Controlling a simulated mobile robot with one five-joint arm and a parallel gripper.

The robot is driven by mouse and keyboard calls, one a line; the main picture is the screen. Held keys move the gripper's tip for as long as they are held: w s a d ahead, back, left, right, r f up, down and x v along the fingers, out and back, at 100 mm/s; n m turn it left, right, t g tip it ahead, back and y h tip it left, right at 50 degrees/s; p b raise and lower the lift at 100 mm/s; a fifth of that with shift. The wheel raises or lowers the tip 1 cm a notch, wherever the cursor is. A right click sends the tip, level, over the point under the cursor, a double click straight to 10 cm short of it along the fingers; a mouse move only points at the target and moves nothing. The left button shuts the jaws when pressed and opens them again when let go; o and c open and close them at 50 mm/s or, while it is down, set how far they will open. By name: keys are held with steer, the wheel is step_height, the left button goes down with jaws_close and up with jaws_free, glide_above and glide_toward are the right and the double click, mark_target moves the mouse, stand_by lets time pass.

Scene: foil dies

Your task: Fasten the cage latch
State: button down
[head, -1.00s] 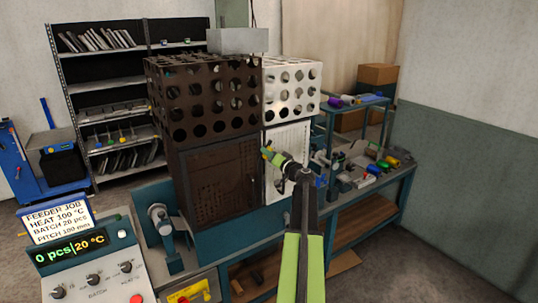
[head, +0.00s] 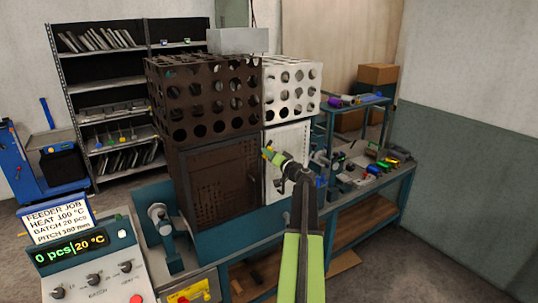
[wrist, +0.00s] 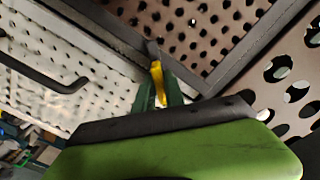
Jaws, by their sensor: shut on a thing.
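The cage (head: 203,98) is a tall box with dark brown perforated upper panels. Below them is a framed dark mesh door (head: 226,180), with a white perforated side (head: 290,142) to its right. My gripper (head: 272,156) is at the right edge of the door, near the corner with the white side. In the wrist view its green fingers (wrist: 160,88) are shut on a small yellow latch handle (wrist: 157,76) beside the dark frame. The door looks flush with its frame. The latch's catch is hidden behind my fingers, so I cannot tell how it sits.
A control panel (head: 95,262) stands at the lower left, beside a grey-white machine part (head: 160,220). The workbench (head: 372,195) at right holds several small coloured items. A dark bar handle (wrist: 45,75) crosses the white panel in the wrist view. Shelves (head: 115,110) stand behind.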

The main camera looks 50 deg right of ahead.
steer(key=m, duration=0.4)
steer(key=shift+m, duration=0.3)
steer(key=m, duration=0.4)
steer(key=shift+m, duration=0.4)
steer(key=shift+f, duration=0.1)
steer(key=c, duration=1.5)
jaws_free()
steer(key=v, duration=1.7)
steer(key=shift+s, duration=0.25)
